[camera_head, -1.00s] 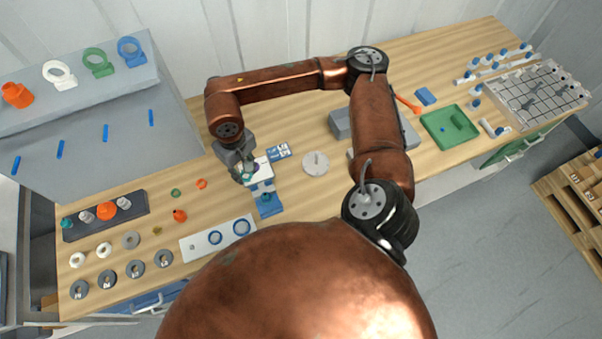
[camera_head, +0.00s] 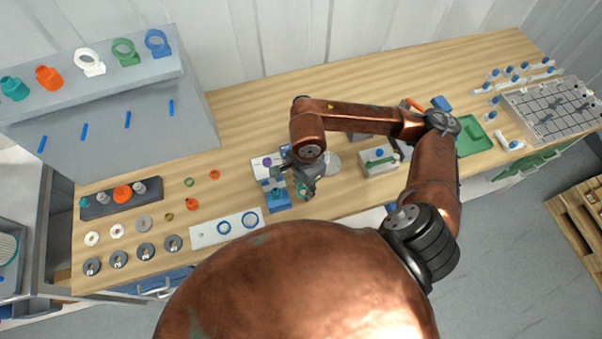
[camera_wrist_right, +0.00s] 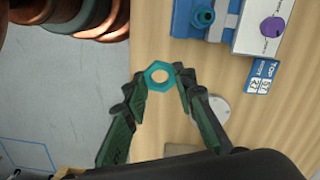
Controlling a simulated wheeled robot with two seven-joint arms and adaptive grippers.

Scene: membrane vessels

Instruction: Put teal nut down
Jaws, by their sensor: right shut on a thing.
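The teal nut (camera_wrist_right: 159,75) is a hexagonal ring, held between the two fingertips of my right gripper (camera_wrist_right: 160,80) in the right wrist view. In the head view, my right gripper (camera_head: 304,189) is above the bench near its front edge, just right of a blue fixture. The nut in it is small and mostly hidden there. In the wrist view the nut is over the bench edge, with wood to its right and grey floor to its left. My left gripper is not in view.
The blue fixture (camera_head: 277,197) stands beside the gripper, with a white panel with a purple knob (camera_wrist_right: 272,27) behind it. A grey disc (camera_head: 331,165) lies on the bench (camera_head: 235,165). A white board with blue rings (camera_head: 208,233) lies to the left. A grey box (camera_head: 378,160) stands to the right.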

